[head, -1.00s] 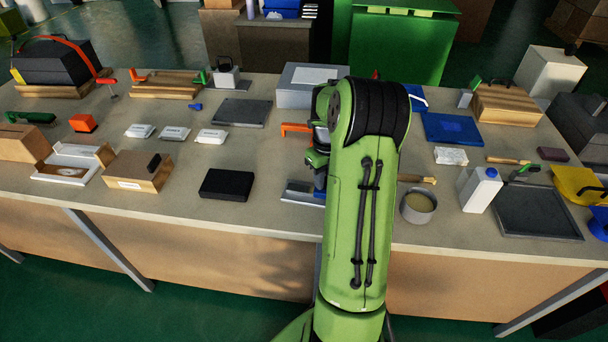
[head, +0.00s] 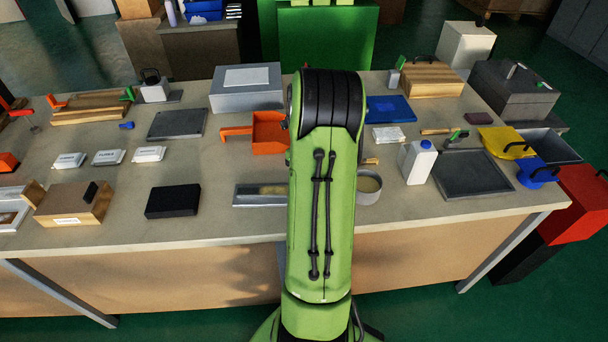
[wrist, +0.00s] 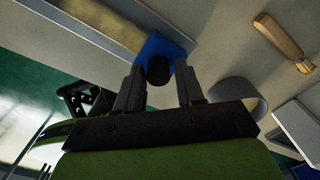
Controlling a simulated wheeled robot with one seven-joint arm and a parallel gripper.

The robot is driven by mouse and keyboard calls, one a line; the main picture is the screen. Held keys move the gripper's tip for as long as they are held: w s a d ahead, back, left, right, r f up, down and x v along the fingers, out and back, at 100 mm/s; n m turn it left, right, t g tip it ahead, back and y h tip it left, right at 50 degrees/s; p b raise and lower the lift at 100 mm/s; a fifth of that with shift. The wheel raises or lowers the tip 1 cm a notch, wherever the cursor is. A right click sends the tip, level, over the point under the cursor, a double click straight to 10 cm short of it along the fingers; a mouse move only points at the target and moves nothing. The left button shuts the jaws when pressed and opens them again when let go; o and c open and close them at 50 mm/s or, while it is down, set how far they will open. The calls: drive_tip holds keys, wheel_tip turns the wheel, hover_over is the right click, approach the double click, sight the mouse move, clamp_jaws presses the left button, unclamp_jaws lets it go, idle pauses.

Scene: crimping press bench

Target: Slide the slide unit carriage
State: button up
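The slide unit's grey rail (head: 258,195) lies near the front edge of the bench in the head view, its right part hidden behind my arm. In the wrist view, the rail (wrist: 150,18) runs in from the upper left to a blue block with a black knob, which looks like the carriage (wrist: 157,44). My gripper (wrist: 163,76) is open, with one finger on each side of the black knob. Gaps show beside the knob; I cannot tell whether either finger touches it. The head view hides my gripper and the carriage behind my arm.
A round grey container (head: 369,187) stands just right of my arm and also shows in the wrist view (wrist: 236,88). A wooden-handled tool (wrist: 283,40) lies beyond it. A black box (head: 173,201) sits left of the rail, and an orange dustpan (head: 268,133) lies behind it.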

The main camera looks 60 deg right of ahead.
drive_tip(key=shift+o, duration=1)
wheel_tip(320, 180, up, 16)
drive_tip(key=p, duration=0.5)
drive_tip(key=shift+f, duration=0.15)
